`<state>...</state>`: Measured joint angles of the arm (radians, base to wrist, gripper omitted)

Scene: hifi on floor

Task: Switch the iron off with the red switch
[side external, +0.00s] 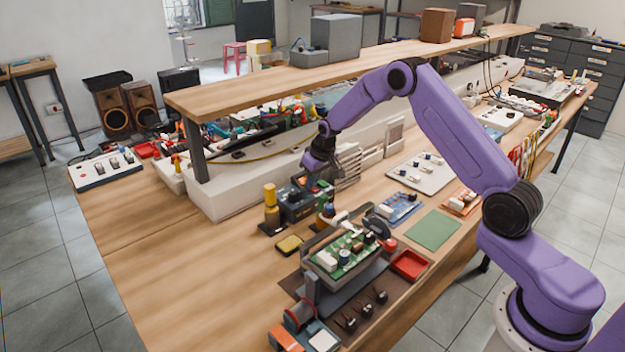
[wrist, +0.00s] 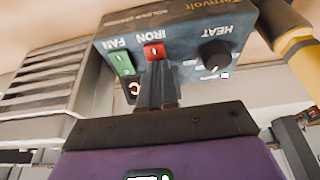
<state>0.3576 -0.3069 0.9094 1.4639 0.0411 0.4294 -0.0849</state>
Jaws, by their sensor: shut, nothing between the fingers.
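The soldering station is a dark box (side external: 297,205) on the bench in the side view. Its front panel (wrist: 185,65) fills the top of the wrist view, upside down. The red switch (wrist: 153,50) sits under the IRON label, between a green FAN switch (wrist: 122,64) and a black HEAT knob (wrist: 216,53). My gripper (wrist: 156,78) is shut and empty. Its fingertips point at the panel just below the red switch in the picture; I cannot tell whether they touch it. In the side view my gripper (side external: 318,178) is close to the station, its tips hard to make out.
A yellow-topped holder (side external: 270,197) stands left of the station, and shows at right in the wrist view (wrist: 298,48). A yellow sponge tray (side external: 290,244) and a green circuit board in a clamp (side external: 345,252) lie nearer. A wooden shelf (side external: 230,88) overhangs behind. The bench's left front is clear.

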